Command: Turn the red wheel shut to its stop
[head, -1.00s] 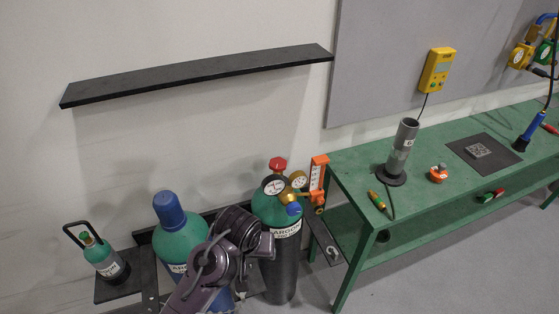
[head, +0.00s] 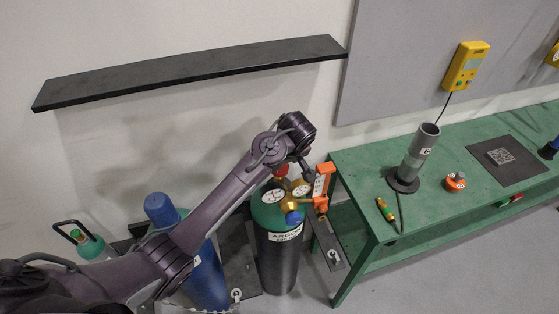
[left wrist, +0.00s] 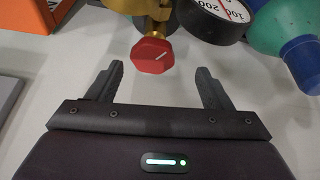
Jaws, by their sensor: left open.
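In the head view the red wheel (head: 281,171) shows at the top of the green-shouldered argon cylinder (head: 277,258), partly hidden by my arm. My left gripper (left wrist: 159,70) is open and empty. The wheel lies just beyond its fingertips, roughly centred between them, with no visible contact. In the head view the gripper is beside the wheel, its fingers hard to make out. My right gripper is in neither view.
The green bench (head: 350,160) is to the right, and a black shelf (head: 190,72) is above.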

